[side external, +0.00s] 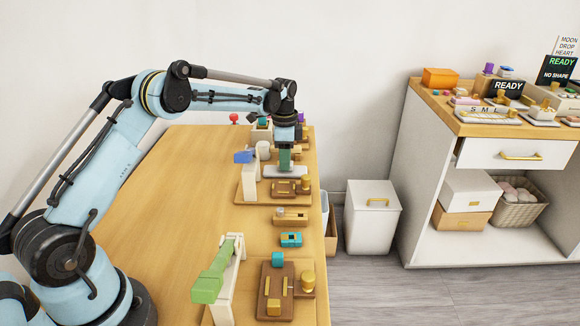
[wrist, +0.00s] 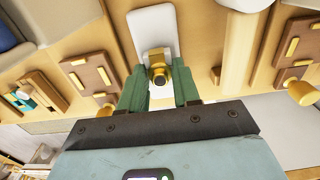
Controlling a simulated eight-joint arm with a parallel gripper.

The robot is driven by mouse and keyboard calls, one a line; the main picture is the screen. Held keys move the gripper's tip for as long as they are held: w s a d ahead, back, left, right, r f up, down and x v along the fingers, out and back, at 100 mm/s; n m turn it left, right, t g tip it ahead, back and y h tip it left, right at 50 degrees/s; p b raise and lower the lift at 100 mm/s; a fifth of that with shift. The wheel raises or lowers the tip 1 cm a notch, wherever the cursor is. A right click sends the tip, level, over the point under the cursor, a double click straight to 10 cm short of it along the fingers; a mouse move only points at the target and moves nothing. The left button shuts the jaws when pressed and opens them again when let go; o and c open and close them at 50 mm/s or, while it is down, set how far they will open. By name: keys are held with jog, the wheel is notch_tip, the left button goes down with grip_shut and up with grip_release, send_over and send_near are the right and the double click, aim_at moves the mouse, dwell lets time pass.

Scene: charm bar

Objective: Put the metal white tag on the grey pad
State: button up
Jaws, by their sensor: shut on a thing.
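My gripper (side external: 285,160) points straight down at the far right part of the wooden table, just above a pale grey pad (side external: 287,172). In the wrist view, the green fingers of my gripper (wrist: 160,78) stand either side of a small gold-coloured metal piece (wrist: 158,58) and are shut on it. The pale pad (wrist: 152,22) shows behind this piece, long with rounded corners. I cannot make out a separate white face on the held piece, nor whether it touches the pad. The side view hides it behind the fingers.
A blue-topped press (side external: 243,157) stands left of the gripper, and a green-topped press (side external: 214,278) nearer. Brown boards with gold fittings (side external: 284,189) and teal blocks (side external: 291,240) line the table's right edge. The table's left side (side external: 170,215) is bare. A white bin (side external: 372,222) stands beyond.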

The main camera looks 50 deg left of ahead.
jog(key=shift+f, duration=0.25)
dwell(0.5)
jog(key=o, duration=1)
jog(key=shift+c, duration=0.2)
notch_tip(320, 180, up, 12)
